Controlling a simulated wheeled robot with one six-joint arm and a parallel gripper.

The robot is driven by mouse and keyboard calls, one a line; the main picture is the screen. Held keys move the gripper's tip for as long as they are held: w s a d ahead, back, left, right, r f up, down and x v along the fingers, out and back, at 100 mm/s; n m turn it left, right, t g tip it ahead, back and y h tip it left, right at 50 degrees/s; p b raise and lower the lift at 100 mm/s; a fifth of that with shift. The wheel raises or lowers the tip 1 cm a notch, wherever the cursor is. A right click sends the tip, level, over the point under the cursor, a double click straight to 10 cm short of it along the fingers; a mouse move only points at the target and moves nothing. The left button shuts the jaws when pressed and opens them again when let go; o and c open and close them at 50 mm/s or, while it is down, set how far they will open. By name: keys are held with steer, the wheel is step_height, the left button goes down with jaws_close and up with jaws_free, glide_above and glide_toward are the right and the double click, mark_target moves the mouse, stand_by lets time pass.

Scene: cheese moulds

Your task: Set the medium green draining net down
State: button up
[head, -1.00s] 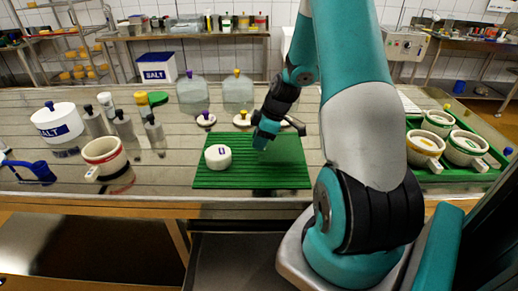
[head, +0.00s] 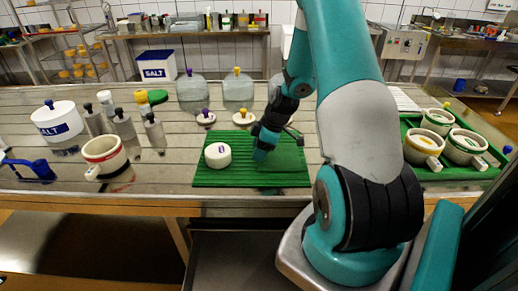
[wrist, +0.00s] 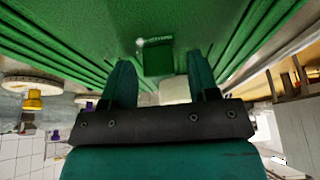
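A smooth, darker green patch (head: 283,160), probably the draining net, lies flat on the ridged green mat (head: 225,182). In the wrist view the smooth green sheet (wrist: 160,14) spreads ahead of my fingers, with a small dark green block (wrist: 158,61) and a pale mark at its edge. My gripper (head: 261,156) is low over the mat, at the left edge of the patch. In the wrist view my gripper (wrist: 165,70) has its two teal fingers apart, and neither visibly touches the block. Whether the fingertips touch the net cannot be told.
White discs with knobs (head: 206,118) stand behind. A red-banded pot (head: 104,156) is at left. A green tray (head: 478,173) with several white pots is at right.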

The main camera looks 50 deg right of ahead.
mark_target(274, 156)
steer(key=b+v, duration=0.2)
steer(key=v, duration=1)
steer(key=a+r+g+y, duration=0.1)
steer(key=a+r, duration=0.3)
steer(key=a, duration=0.7)
steer(key=a+r, duration=0.4)
steer(key=a, duration=0.8)
steer(key=s+a+r+m+g, duration=0.1)
steer(key=s+a+r+g, duration=0.1)
steer(key=s+a, duration=1.2)
steer(key=shift+s+a+r, duration=0.35)
steer(key=shift+a+r, duration=0.3)
steer(key=shift+r, duration=0.05)
